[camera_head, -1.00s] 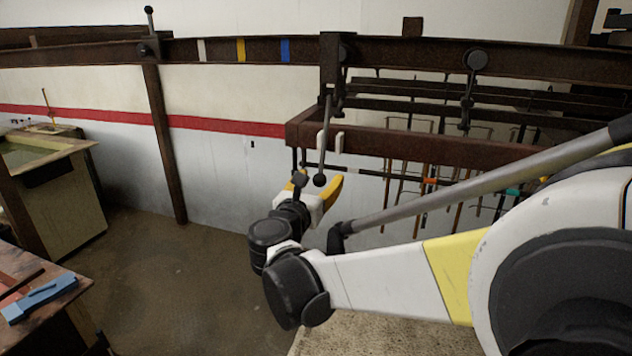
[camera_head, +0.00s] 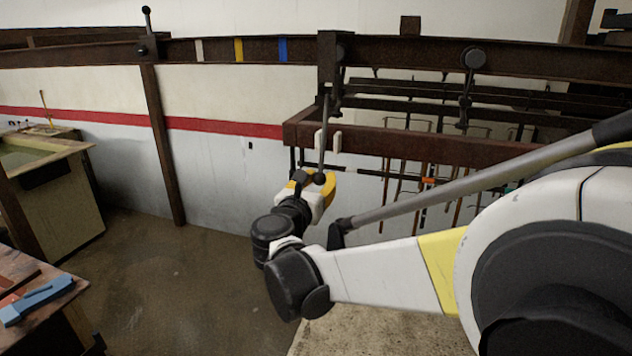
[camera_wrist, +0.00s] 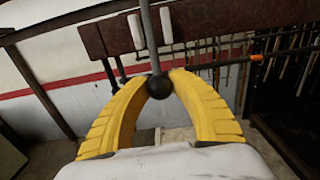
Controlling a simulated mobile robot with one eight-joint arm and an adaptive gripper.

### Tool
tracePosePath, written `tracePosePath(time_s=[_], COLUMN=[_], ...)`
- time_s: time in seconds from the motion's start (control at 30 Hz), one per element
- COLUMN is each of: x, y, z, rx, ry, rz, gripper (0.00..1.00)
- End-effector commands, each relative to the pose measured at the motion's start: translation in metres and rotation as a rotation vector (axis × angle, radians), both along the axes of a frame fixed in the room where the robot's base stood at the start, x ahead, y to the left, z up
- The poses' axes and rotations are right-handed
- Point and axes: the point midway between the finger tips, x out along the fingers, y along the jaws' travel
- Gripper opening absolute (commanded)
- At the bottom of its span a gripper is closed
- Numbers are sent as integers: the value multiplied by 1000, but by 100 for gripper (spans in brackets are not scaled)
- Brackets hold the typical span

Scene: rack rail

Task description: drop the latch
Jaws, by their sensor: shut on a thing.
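My gripper (camera_head: 321,181) is shut on the black ball knob (camera_wrist: 160,87) at the lower end of a hanging grey rod (camera_head: 323,140). The yellow fingers curve around both sides of the knob in the wrist view. The rod hangs close to upright from a dark bracket (camera_head: 329,60) on the overhead rail (camera_head: 220,50), passing between two pale prongs (camera_wrist: 136,30) on the brown rack beam. A short lever (camera_head: 147,22) with a ball end stands upright on the rail at the left. I cannot tell which part is the latch.
The brown rack (camera_head: 430,148) hangs below the rail with several rods and tools under it. A wooden post (camera_head: 165,140) stands left of it. A bench with a blue tool (camera_head: 38,298) is at lower left. Open floor (camera_head: 180,275) lies between.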

Motion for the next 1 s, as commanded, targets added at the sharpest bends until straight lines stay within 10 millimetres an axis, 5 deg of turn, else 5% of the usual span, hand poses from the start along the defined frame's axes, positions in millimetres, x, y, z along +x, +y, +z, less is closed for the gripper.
tracePosePath(time_s=[1.0], x=[52], y=[-20], z=[-11], rx=[4], ry=[2], rz=[-2], gripper=[0])
